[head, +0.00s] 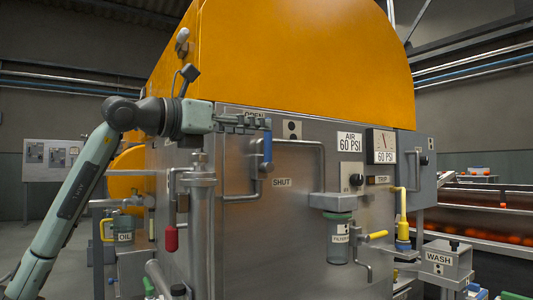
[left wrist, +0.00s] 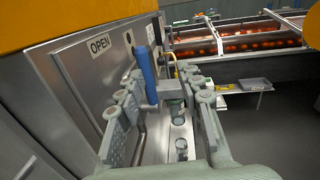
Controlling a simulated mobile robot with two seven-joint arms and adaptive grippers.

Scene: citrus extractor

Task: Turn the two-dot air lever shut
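The air lever has a blue handle (head: 267,147) that stands upright on the grey metal panel, its pivot low on the pipe. A plate with two black dots (head: 292,130) is to its upper right. The SHUT label (head: 281,182) is below right of the lever; the OPEN label (left wrist: 100,44) shows in the left wrist view and is partly hidden by my gripper in the head view. My left gripper (head: 262,122) is at the top of the handle. In the left wrist view its fingers are spread wide (left wrist: 168,84), with the blue handle (left wrist: 146,78) nearer the left finger. Contact is unclear. My right gripper is out of view.
A pipe (head: 322,165) bends down right of the lever. A pressure gauge (head: 382,142), a filter bowl (head: 339,240) and a yellow lever (head: 376,235) are farther right. The orange hood (head: 305,60) is above.

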